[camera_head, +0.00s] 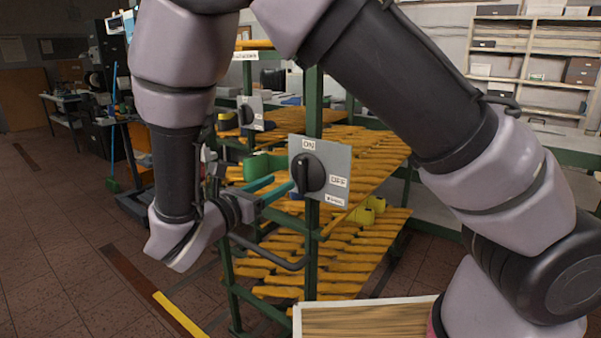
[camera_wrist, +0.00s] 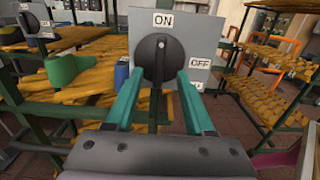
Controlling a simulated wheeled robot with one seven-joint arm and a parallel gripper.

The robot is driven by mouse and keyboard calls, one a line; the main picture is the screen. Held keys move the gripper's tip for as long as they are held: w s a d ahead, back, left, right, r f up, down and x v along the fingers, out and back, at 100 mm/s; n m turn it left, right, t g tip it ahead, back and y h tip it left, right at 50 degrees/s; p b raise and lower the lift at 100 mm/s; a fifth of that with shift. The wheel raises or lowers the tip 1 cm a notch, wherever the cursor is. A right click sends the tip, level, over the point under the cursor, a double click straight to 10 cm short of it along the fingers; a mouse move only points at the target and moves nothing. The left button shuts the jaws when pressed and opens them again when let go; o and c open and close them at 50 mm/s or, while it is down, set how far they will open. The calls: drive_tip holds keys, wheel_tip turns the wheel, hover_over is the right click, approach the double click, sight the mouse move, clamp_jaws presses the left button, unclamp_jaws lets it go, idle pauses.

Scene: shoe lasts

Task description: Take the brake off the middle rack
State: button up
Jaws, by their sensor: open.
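A grey panel (camera_head: 335,165) with a round black knob (camera_head: 308,173) is fixed to a green rack post, with labels "ON" at the top and "OFF" at the right. A smaller label below is too small to read. The panel (camera_wrist: 200,60) and knob (camera_wrist: 155,58) also show in the wrist view, where the knob's handle stands upright towards "ON". My gripper (camera_head: 284,183) is open in front of the knob. In the wrist view its teal fingers (camera_wrist: 160,76) lie one on each side of the knob's lower part. I cannot tell whether they touch it.
The rack's sloping shelves (camera_head: 350,240) hold rows of yellow-orange shoe lasts. A second grey panel (camera_head: 250,113) stands on a post farther back. A wooden-topped box (camera_head: 365,318) is at the front. Open floor (camera_head: 70,240) lies to the left.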

sight(300, 171)
drive_tip(key=x, duration=0.8)
drive_tip(key=shift+w+d, duration=0.15)
drive_tip(key=shift+w, duration=0.1)
clamp_jaws()
